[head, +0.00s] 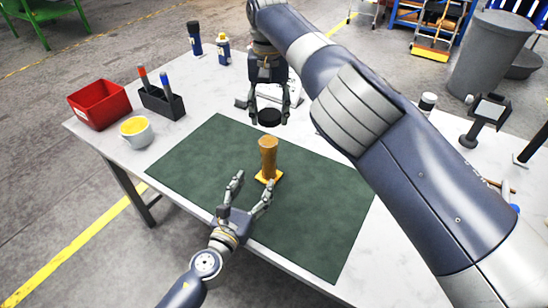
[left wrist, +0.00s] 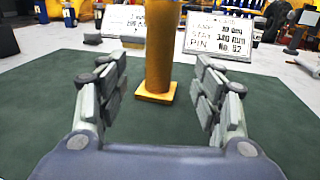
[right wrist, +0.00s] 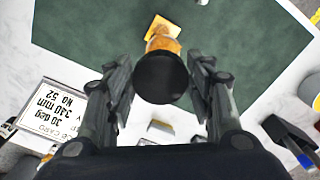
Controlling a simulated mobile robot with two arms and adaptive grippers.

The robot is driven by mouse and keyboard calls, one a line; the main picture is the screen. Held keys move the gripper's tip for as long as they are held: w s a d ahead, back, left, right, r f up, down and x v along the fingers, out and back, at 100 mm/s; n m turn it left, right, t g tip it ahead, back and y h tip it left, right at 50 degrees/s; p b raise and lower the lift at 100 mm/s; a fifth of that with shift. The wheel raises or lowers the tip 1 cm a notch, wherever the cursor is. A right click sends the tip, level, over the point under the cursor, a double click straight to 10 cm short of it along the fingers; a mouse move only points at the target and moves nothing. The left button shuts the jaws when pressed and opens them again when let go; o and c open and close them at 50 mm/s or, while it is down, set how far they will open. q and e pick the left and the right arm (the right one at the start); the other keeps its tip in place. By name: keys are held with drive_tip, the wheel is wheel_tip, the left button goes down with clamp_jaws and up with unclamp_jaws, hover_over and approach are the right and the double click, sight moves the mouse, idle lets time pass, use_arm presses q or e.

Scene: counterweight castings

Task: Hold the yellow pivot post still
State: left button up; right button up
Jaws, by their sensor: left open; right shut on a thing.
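The yellow pivot post (head: 268,158) stands upright on its square base on the dark green mat (head: 200,160). It also shows in the left wrist view (left wrist: 159,45), centred ahead of the fingers. My left gripper (head: 254,181) is open and low over the mat, its fingertips just short of the post and a little apart on either side, with no contact visible. My right gripper (head: 269,108) is above the mat's far edge, shut on a round black casting (head: 269,117). In the right wrist view this black casting (right wrist: 162,78) sits between the fingers and partly covers the post.
A printed card (right wrist: 48,115) lies beyond the mat. A red bin (head: 99,104), a mug with yellow contents (head: 136,132) and a black pen holder (head: 162,102) stand at the left. Bottles stand at the back. A small device on a stand (head: 485,118) is at the right.

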sight(266, 165)
use_arm(q)
drive_tip(key=shift+s+a+r, duration=0.25)
drive_tip(key=shift+s+r, duration=0.05)
drive_tip(key=shift+s, duration=0.25)
use_arm(e)
drive_tip(key=shift+s+a+r, duration=0.35)
drive_tip(key=shift+s+r, duration=0.05)
drive_tip(key=shift+s, duration=0.25)
use_arm(q)
drive_tip(key=x, duration=1.1)
drive_tip(key=shift+w+d+f, duration=0.15)
drive_tip(key=shift+w, duration=0.15)
use_arm(e)
drive_tip(key=shift+w+d+f, duration=0.15)
drive_tip(key=shift+w, duration=0.1)
use_arm(q)
drive_tip(key=shift+w+d, duration=0.15)
drive_tip(key=shift+w, duration=0.2)
drive_tip(key=shift+c, duration=0.3)
clamp_jaws()
use_arm(e)
drive_tip(key=shift+f+m, duration=2)
drive_tip(key=shift+f, duration=0.45)
